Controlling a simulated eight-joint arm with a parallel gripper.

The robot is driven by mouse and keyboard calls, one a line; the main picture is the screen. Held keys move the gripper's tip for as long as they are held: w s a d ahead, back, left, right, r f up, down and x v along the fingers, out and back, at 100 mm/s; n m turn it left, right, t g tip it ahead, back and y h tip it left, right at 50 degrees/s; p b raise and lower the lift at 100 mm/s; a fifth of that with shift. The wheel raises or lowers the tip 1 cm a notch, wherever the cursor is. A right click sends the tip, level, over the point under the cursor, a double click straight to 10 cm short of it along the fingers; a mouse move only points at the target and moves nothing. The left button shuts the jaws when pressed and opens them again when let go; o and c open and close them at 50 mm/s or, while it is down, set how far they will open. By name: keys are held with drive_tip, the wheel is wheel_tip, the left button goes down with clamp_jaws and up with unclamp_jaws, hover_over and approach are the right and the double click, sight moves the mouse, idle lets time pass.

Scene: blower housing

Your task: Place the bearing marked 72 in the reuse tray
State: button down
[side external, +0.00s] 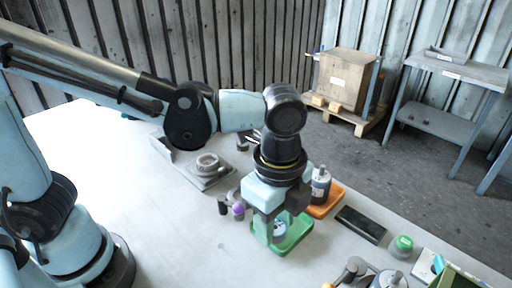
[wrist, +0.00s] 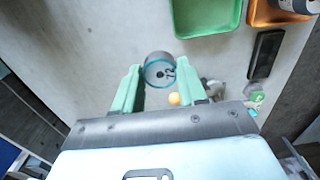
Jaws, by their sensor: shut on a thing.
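My gripper (side external: 276,231) has pale green fingers, which also show in the wrist view (wrist: 158,82). It is shut on a grey round bearing with a teal ring (wrist: 159,70). The bearing also shows between the fingers in the side view (side external: 279,228). Dark marks show on its face, but I cannot read a number. A green tray (side external: 298,240) is behind the fingers in the side view. In the wrist view the green tray (wrist: 207,32) lies beyond the bearing, up and to the right, and looks empty. No tray label is readable.
An orange tray (side external: 335,197) holding a dark bottle (side external: 320,184) adjoins the green tray. A dark flat block (side external: 361,224) and a green-capped jar (side external: 401,246) lie to the right. A purple-marked part (side external: 238,210) and a grey housing (side external: 208,168) stand left of the gripper.

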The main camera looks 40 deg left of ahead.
drive_tip(key=w+a+f, duration=0.1)
drive_tip(key=w+f, duration=0.1)
drive_tip(key=w+a+f, duration=0.2)
drive_tip(key=w, duration=0.1)
drive_tip(key=w+a+f, duration=0.1)
drive_tip(key=w+f, duration=0.1)
drive_tip(key=w, duration=0.1)
drive_tip(key=shift+a+f, duration=0.2)
drive_tip(key=shift+a, duration=0.05)
drive_tip(key=shift+f, duration=2.05)
drive_tip(key=c, duration=0.6)
unclamp_jaws()
drive_tip(key=shift+f, duration=0.15)
